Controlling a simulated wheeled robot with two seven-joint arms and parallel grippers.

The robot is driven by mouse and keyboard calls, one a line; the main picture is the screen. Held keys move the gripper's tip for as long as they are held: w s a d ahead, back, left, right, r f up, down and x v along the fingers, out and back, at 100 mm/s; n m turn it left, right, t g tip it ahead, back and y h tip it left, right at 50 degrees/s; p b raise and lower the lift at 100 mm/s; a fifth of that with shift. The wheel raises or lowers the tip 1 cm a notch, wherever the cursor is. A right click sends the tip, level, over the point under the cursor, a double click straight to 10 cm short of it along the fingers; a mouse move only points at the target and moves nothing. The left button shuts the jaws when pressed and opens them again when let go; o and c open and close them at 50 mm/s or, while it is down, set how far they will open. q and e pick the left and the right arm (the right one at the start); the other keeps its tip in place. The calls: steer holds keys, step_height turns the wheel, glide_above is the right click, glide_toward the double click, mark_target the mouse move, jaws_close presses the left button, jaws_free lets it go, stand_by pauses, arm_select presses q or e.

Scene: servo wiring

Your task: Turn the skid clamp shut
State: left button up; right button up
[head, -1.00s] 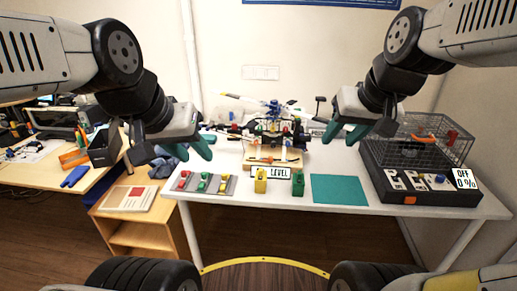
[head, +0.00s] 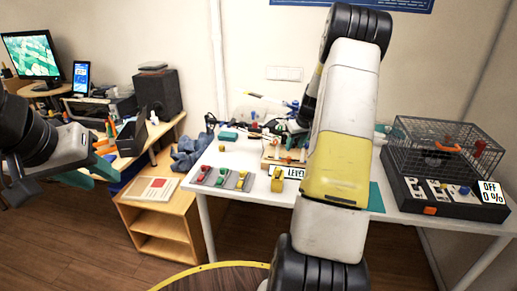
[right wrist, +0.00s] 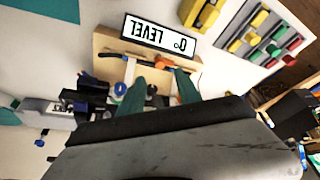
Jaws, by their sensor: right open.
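A wooden stand (head: 269,162) on the white table carries a dark skid bar (right wrist: 115,56) with an orange part (right wrist: 164,61) on it, which looks like the skid clamp's lever; whether the clamp is shut I cannot tell. My right gripper (right wrist: 167,86) is open over the stand, its teal fingertips spread close to the orange part; contact is unclear. My left gripper (head: 95,173) is open and empty at the left, away from the table.
A LEVEL sign (head: 286,172) fronts the stand. A wire cage (head: 432,146) on a black control box (head: 440,203) stands at the right. A teal mat (head: 376,198) is partly hidden.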

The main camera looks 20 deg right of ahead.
mark_target(289, 157)
steer(key=x, duration=0.7)
steer(key=shift+w+f, duration=0.15)
steer(key=shift+f, duration=0.25)
jaws_close()
